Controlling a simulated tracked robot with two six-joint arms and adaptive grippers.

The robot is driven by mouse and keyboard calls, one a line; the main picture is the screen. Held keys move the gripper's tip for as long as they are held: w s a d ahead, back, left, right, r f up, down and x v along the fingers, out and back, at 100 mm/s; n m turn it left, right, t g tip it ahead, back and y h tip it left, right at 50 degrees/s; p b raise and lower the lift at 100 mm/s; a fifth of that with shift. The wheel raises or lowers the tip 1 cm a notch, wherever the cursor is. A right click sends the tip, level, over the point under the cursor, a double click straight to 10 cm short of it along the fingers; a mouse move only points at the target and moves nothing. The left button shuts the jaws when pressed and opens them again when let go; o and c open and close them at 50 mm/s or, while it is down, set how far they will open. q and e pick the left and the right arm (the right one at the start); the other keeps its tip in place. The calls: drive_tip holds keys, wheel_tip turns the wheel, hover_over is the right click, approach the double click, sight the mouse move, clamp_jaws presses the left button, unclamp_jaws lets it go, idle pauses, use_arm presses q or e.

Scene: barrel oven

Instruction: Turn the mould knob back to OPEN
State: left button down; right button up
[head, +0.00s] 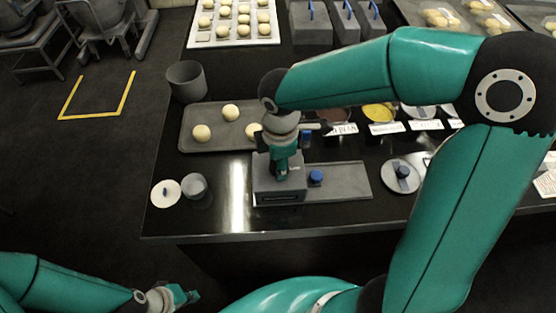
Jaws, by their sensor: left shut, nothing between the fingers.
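A grey box-shaped unit (265,186) stands near the front edge of the dark counter, with a flat grey plate (348,182) extending to its right. A round blue knob (316,177) sits beside the box at the plate's left end. I cannot tell which part is the mould knob or read its setting. My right gripper (281,172) points down over the box and hides part of its top; whether its fingers hold anything is not clear. My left gripper (190,297) is shut and empty at the lower left, in front of the counter and well away from the unit.
A tray (218,145) with dough balls lies behind the unit. A grey cup (195,186), a white lid (166,193) and a dark bin (186,80) are to the left. Labelled bowls stand behind my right arm.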

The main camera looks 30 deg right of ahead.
drive_tip(key=o, duration=1.1)
wheel_tip(320, 180, up, 12)
drive_tip(key=shift+s, duration=0.4)
drive_tip(key=shift+a, duration=0.15)
